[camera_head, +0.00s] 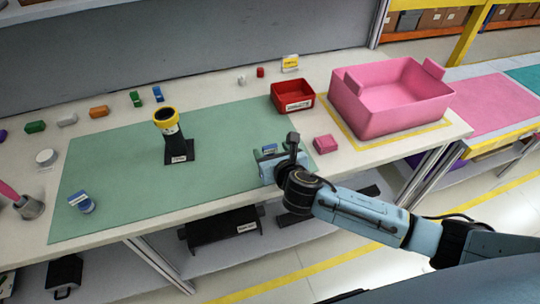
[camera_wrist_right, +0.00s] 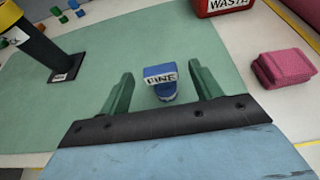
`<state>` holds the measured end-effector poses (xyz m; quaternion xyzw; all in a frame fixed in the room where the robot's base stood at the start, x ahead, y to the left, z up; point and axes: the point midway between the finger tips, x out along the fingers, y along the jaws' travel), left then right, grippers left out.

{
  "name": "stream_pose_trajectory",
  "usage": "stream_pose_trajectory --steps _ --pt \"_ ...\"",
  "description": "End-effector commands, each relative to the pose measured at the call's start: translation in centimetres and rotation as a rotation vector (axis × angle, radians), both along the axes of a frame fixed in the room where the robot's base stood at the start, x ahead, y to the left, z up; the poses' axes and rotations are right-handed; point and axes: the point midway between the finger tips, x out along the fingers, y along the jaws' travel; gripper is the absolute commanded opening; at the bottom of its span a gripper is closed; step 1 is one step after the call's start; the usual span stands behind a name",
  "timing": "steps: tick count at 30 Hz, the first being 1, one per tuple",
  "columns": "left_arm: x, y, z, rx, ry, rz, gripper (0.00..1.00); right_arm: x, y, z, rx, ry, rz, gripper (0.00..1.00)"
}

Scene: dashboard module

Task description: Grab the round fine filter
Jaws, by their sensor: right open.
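The round fine filter (camera_wrist_right: 161,93) is a small blue cylinder with a tag reading "FINE" on the green mat. In the right wrist view it appears between the two green fingers of my open right gripper (camera_wrist_right: 163,84), with a gap on each side. I cannot tell whether it is level with the fingertips or a little beyond them. In the head view, the filter (camera_head: 269,148) shows just past my right gripper (camera_head: 274,162), partly hidden by it. My left gripper is not in view.
A red bin (camera_head: 292,96) labelled "WASTE" and a pink block (camera_head: 325,144) are near my right gripper. A black stand with a yellow-rimmed cylinder (camera_head: 166,123) is on the mat. Another blue-and-white labelled piece (camera_head: 82,203) sits at the mat's left. A large pink crate (camera_head: 390,120) stands right.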

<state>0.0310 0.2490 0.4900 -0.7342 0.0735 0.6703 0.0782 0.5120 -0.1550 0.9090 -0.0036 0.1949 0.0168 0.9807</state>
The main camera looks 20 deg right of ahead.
Motion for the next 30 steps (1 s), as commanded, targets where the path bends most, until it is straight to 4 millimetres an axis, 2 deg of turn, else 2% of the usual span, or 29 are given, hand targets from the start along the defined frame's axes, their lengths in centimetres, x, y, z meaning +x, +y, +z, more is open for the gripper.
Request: stream_pose_trajectory --steps 3,6,14,24,25,30 --pt "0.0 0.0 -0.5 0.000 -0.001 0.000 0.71 1.5 0.0 -0.8 0.000 -0.001 -0.001 0.64" --pt "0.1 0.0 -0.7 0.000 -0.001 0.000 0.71 2.2 0.0 -1.1 0.000 0.000 -0.001 0.64" --pt "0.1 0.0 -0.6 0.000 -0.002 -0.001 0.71 2.4 0.0 -1.1 0.000 0.000 0.000 0.64" --pt "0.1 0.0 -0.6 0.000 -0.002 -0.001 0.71 2.3 0.0 -1.1 0.000 0.001 0.000 0.19" --pt "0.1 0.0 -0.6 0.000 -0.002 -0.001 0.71 2.3 0.0 -1.1 0.000 0.001 0.000 0.16" --pt "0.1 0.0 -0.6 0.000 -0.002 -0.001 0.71 2.3 0.0 -1.1 0.000 0.001 0.000 0.16"
